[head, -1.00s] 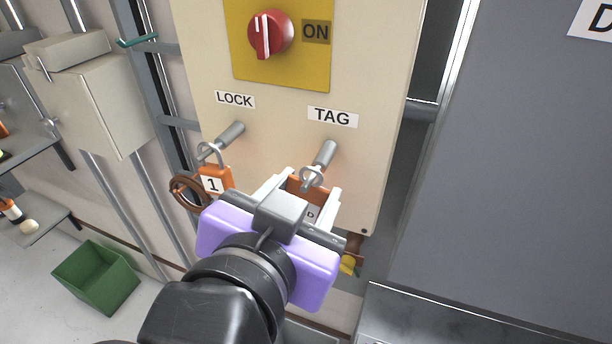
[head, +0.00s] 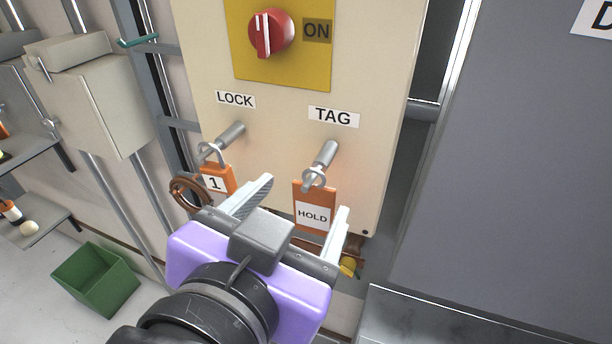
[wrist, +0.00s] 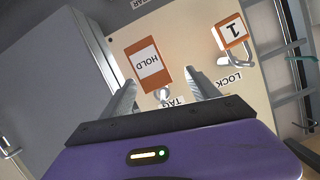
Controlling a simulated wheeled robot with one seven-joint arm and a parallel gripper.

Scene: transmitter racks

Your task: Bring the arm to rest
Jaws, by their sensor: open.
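My gripper (head: 297,203) is open and empty in front of the cream panel (head: 290,160), its two pale fingers spread wide. It also shows in the wrist view (wrist: 160,95). An orange tag reading HOLD (head: 313,214) hangs by a ring from the TAG peg (head: 325,156); it also shows in the wrist view (wrist: 148,64). The tag appears between the fingers but clear of them. An orange padlock marked 1 (head: 215,181) hangs on the LOCK peg (head: 231,133), left of my gripper.
A red rotary switch (head: 270,33) on a yellow plate sits above, beside an ON label. A grey cabinet (head: 510,170) stands at the right. A green bin (head: 95,280) stands on the floor at the left. A brown coil (head: 185,192) hangs beside the padlock.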

